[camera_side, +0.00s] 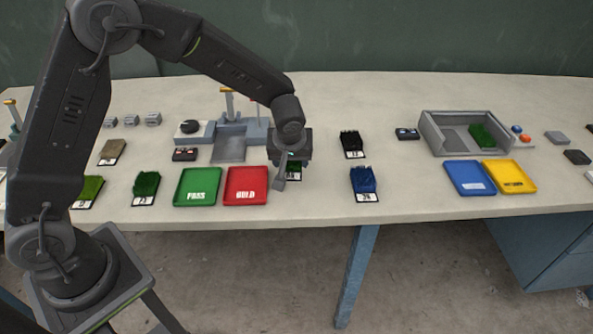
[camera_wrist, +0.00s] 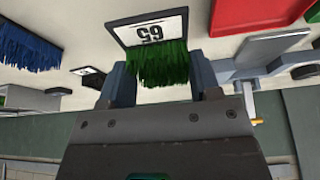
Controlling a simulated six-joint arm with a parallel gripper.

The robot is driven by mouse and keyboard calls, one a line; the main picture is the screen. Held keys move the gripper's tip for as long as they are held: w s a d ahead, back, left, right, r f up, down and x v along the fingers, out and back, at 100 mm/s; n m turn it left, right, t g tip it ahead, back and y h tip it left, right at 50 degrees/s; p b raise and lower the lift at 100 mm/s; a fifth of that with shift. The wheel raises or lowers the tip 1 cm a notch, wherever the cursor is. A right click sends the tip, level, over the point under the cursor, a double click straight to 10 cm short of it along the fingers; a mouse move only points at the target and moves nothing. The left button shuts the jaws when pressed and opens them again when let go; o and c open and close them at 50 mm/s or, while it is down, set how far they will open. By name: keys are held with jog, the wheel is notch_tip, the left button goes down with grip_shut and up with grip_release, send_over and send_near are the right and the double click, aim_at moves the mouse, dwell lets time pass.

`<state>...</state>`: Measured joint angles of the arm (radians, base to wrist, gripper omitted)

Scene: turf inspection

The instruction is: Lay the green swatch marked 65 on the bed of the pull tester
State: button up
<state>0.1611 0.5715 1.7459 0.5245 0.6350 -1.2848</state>
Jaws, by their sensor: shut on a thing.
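The green swatch marked 65 (camera_wrist: 157,62) is between the fingers of my gripper (camera_wrist: 163,85) in the wrist view, its white label upside down there. In the side view my gripper (camera_side: 291,160) hides most of the swatch; part of its label (camera_side: 294,177) shows below. I cannot tell whether the swatch touches the table. The pull tester (camera_side: 257,130), a grey unit with a gold-topped post, stands left of and behind my gripper. Its flat grey bed (camera_side: 229,150) looks empty.
A green PASS tray (camera_side: 198,173) and red HOLD tray (camera_side: 246,171) lie in front of the tester. Black (camera_side: 352,154) and blue (camera_side: 363,197) swatches lie right of my gripper. A grey open box (camera_side: 432,134) with a green swatch stands farther right.

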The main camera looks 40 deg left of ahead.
jog(key=s+a+r, duration=0.2)
jog(key=s+a, duration=0.1)
jog(key=a, duration=0.7)
jog(key=s+a+r, duration=0.3)
jog(key=s+a, duration=0.1)
jog(key=a, duration=0.6)
jog(key=s+a+r, duration=0.2)
jog(key=s+a, duration=0.1)
jog(key=a, duration=0.7)
send_over(230, 143)
jog(key=s+d, duration=0.1)
jog(key=shift+n, duration=0.3)
notch_tip(230, 143, down, 7)
jog(key=shift+r, duration=0.1)
jog(key=shift+f, duration=2.1)
jog(key=shift+f, duration=0.15)
jog(key=o, duration=0.6)
